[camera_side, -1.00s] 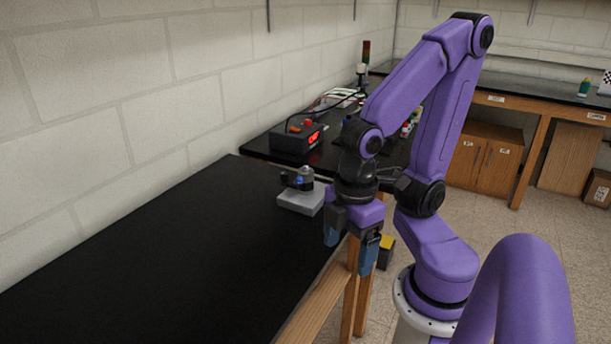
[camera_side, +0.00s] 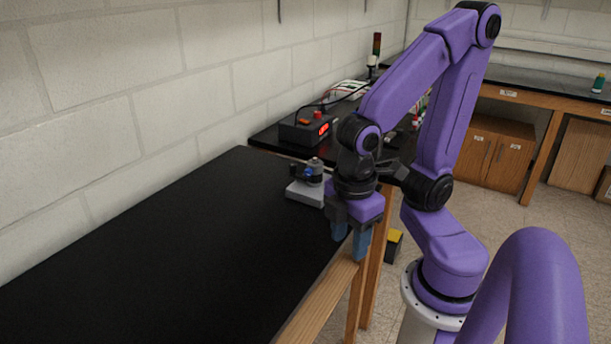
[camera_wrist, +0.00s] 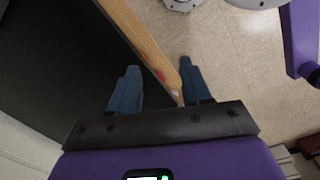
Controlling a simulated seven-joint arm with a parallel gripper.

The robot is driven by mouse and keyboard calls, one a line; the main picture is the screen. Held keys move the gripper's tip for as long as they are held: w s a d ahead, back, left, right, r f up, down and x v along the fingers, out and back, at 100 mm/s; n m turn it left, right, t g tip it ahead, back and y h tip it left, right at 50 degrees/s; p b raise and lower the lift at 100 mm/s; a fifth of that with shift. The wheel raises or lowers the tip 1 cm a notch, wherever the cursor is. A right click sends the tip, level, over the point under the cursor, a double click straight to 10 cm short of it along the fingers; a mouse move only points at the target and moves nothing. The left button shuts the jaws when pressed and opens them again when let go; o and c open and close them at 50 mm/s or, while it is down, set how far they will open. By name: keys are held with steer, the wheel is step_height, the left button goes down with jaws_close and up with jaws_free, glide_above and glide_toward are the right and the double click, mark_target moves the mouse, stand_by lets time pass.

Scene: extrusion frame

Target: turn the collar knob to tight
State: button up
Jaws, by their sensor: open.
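A small fixture with a light grey base (camera_side: 304,194) sits near the far end of the black bench. My gripper (camera_side: 350,239) points down with blue fingers, to the right of and nearer than the fixture, by the bench's wooden edge. In the wrist view my gripper (camera_wrist: 160,70) is open and empty above that edge. The fixture does not show there.
The black bench top (camera_side: 170,255) is mostly clear. A dark box with a red display (camera_side: 306,130) stands behind the fixture on another surface. A brick wall (camera_side: 130,80) runs along the left. A yellow-topped box (camera_side: 393,240) is beyond the bench edge.

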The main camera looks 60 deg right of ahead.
mark_target(306, 174)
steer(key=w+d+f+n+h, duration=0.2)
steer(key=w+n+h, duration=0.2)
steer(key=w, duration=0.3)
steer(key=w+d+f+n+h, duration=0.3)
steer(key=w+n+h, duration=0.1)
steer(key=w+h, duration=0.3)
steer(key=w+d+f+n+h, duration=0.2)
steer(key=w+n+h, duration=0.2)
steer(key=w, duration=0.5)
steer(key=shift+w+d+f+n+g+h, duration=0.1)
steer(key=shift+d+f+n+g+h, duration=0.1)
steer(key=shift+h, duration=0.2)
steer(key=shift+w+d+f+n+g+h, duration=0.1)
steer(key=shift+n+h, duration=0.1)
steer(key=shift+h, duration=0.2)
steer(key=shift+w+d+f+n+h, duration=0.15)
steer(key=shift+w+f+n+h, duration=0.05)
steer(key=shift+w+n+h, duration=0.25)
steer(key=d, duration=1.7)
steer(key=shift+s+d, duration=0.1)
steer(key=shift+d, duration=0.1)
jaws_close()
